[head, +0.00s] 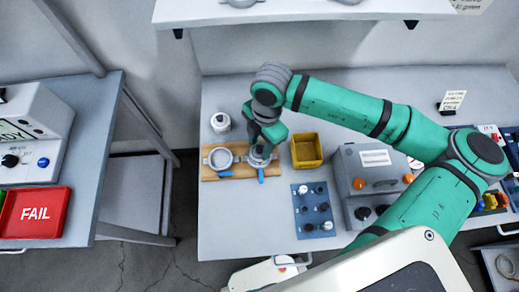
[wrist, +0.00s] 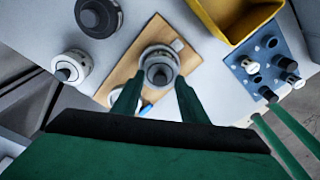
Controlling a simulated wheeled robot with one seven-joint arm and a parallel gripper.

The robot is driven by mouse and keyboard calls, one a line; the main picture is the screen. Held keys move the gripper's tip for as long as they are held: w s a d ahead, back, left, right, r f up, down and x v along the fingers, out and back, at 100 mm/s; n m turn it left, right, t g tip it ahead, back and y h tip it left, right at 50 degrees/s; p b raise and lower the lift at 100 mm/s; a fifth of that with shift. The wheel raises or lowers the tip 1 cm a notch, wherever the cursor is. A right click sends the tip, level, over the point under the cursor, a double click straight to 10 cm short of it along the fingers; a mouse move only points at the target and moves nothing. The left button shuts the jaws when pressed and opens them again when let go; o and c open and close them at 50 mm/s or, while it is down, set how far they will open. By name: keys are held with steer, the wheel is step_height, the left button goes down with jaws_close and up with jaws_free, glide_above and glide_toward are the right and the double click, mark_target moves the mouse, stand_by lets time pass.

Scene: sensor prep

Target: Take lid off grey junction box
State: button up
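A grey round junction box (head: 258,160) sits at the right of a wooden board (head: 208,174); its upper part is partly hidden by my gripper in the head view. In the wrist view the grey round box (wrist: 150,53) has a dark knob (wrist: 158,74) in the middle of its top. My gripper (wrist: 158,84) is open, with its two green fingers on either side of the knob. I cannot tell whether they touch it. In the head view my gripper (head: 262,146) points down over this box.
A second round grey fitting (head: 221,158) is on the board's left, and a white jar (head: 221,122) stands behind. A yellow bin (head: 306,151), a blue panel with knobs (head: 313,210) and a grey instrument case (head: 372,160) are to the right.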

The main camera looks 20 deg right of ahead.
steer(key=shift+f, duration=0.15)
jaws_close()
stand_by(0.4)
